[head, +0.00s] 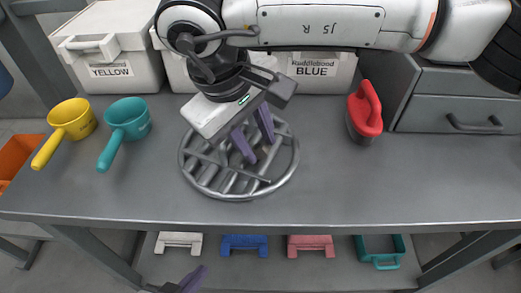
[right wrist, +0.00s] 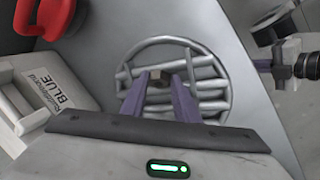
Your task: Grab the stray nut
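A small brown nut (head: 264,151) lies at the round grey metal rack (head: 186,171) on the table. It also shows in the right wrist view (right wrist: 157,78), between the purple fingertips. My right gripper (head: 257,147) points down over the rack from above. Its two fingers are apart around the nut, and I see no clear grip on it. The fingers hide part of the nut and the bars in the head view. My left gripper (head: 189,280) is only partly in view at the bottom edge, below the table front, with its opening not clear.
A yellow scoop (head: 70,116) and a teal scoop (head: 127,116) lie left of the rack. A red-handled tool (head: 366,108) stands to the right. Bins labelled YELLOW (head: 107,48) and BLUE (head: 318,72) stand behind, grey drawers (head: 455,98) at the right. The table's front right is clear.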

